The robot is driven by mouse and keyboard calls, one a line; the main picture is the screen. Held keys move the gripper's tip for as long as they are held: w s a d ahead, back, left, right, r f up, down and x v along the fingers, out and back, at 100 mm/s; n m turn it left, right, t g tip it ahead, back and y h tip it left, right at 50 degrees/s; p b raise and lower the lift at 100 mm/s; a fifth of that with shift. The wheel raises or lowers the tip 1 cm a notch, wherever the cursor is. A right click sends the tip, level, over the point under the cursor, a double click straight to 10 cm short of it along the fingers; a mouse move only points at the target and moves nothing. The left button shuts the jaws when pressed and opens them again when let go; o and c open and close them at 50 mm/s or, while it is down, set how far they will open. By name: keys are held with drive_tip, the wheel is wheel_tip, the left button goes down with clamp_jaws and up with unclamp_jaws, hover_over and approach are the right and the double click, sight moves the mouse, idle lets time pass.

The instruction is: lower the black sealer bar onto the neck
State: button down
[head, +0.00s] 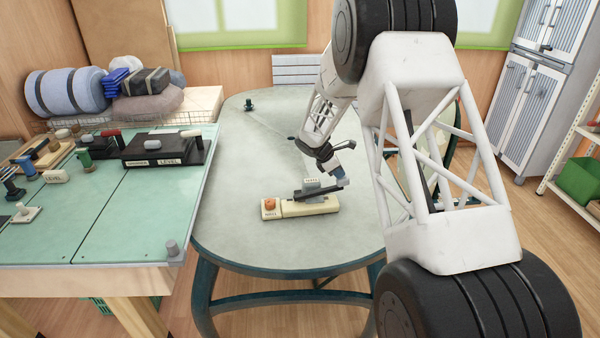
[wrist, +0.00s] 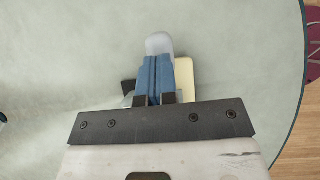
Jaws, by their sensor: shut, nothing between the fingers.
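The cream sealer base (head: 300,208) lies on the round-cornered table, with an orange knob (head: 270,204) at its left end. The black sealer bar (head: 318,193) runs above the base, its right end under my gripper. A small grey piece with a white label (head: 312,184) stands behind the bar; I cannot tell whether it is the neck or whether the bar touches it. My gripper (head: 341,178) is at the bar's right end, its blue fingers (wrist: 154,80) shut with nothing between them. In the wrist view a pale grey rounded piece (wrist: 158,44) shows beyond the fingertips, and they hide part of the base (wrist: 185,75).
The pale table (head: 240,150) is mostly clear around the sealer. A small dark peg (head: 249,104) stands at the table's far left edge.

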drive_tip(key=shift+x, duration=0.95)
drive_tip(key=shift+f, duration=0.55)
drive_tip(key=shift+r, duration=2.55)
wheel_tip(320, 180, up, 6)
hover_over(329, 188)
drive_tip(key=shift+r, duration=0.2)
